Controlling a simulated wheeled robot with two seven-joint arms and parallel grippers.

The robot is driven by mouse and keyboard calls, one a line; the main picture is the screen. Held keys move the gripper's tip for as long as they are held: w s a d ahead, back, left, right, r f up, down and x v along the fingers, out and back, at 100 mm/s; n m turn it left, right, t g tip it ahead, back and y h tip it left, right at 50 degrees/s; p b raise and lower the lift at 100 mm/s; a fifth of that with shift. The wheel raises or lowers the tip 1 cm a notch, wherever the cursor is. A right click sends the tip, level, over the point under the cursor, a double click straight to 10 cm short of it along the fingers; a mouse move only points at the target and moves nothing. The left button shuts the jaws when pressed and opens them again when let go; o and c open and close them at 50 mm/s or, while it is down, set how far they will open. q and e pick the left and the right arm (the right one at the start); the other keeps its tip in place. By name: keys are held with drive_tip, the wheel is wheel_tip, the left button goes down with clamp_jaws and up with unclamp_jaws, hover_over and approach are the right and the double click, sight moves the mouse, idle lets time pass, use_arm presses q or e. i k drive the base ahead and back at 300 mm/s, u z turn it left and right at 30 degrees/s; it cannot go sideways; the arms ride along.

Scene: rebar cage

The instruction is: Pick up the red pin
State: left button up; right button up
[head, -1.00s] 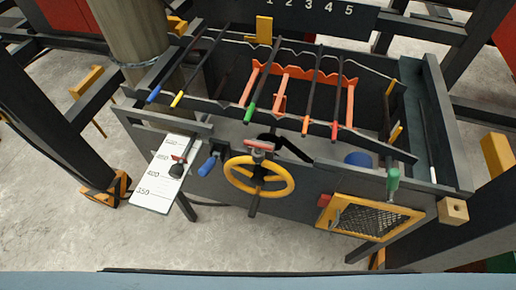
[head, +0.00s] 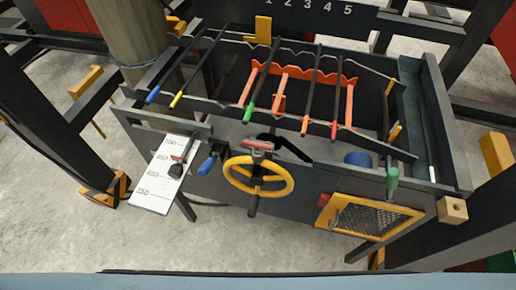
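No loose pin stands out clearly, and I cannot tell which red part is the red pin. A small red piece (head: 323,200) sits at the left upper corner of the yellow-framed mesh panel (head: 372,217) on the front of the dark frame. A bar with a red tip (head: 334,130) lies across the frame's front rail, and the bar to its left has an orange-red tip (head: 305,125). A red piece (head: 258,145) also sits above the yellow handwheel (head: 258,177). Neither of my grippers is in view.
The dark frame (head: 290,185) holds several bars and orange brackets. A white scale plate (head: 155,187) juts out at left beside a wooden post (head: 135,50). A green handle (head: 392,180) and a wooden block (head: 452,210) are at right. Concrete floor in front is clear.

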sight(258, 146)
drive_tip(key=k, duration=1.25)
drive_tip(key=z, duration=0.25)
drive_tip(key=i, duration=0.75)
drive_tip(key=z, duration=0.7)
